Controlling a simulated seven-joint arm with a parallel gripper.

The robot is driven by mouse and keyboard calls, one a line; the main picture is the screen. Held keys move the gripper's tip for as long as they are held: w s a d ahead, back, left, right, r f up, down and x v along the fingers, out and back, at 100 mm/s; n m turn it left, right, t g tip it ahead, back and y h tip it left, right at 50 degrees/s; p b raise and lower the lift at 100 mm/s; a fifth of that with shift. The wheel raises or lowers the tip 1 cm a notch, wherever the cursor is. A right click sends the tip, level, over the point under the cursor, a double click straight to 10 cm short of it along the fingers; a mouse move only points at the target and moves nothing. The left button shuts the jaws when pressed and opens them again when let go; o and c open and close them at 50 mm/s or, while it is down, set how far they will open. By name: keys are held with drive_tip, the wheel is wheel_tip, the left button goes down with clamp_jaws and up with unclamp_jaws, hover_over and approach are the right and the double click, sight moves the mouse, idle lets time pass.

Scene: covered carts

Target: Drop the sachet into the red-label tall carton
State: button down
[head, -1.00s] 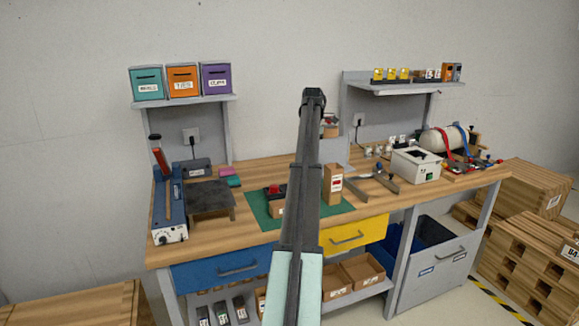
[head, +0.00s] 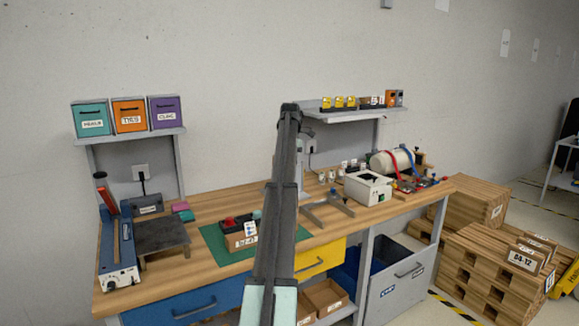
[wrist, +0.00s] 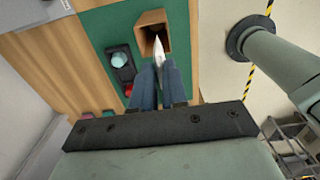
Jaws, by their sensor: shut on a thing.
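In the wrist view my gripper (wrist: 159,68) is shut on a pale, pointed sachet (wrist: 158,49). The sachet's tip sticks out beyond the fingers and overlaps the mouth of an open brown carton (wrist: 144,23). Its height above the carton cannot be told. The carton's label faces are out of sight in this view, so its label colour does not show. In the head view my arm covers the gripper, the sachet and the spot where the red-label tall carton stood earlier.
A low brown carton (head: 240,242) sits on the green mat (head: 213,236). A dark tray (wrist: 121,66) with teal and red items lies beside the open carton in the wrist view. A white box (head: 368,189) stands right on the bench.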

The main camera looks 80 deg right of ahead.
drive_tip(key=shift+f, duration=0.25)
drive_tip(key=shift+f, duration=3.5)
drive_tip(key=c, duration=1.1)
unclamp_jaws()
drive_tip(key=shift+r, duration=0.1)
wheel_tip(320, 180, up, 14)
drive_tip(key=shift+f, duration=0.2)
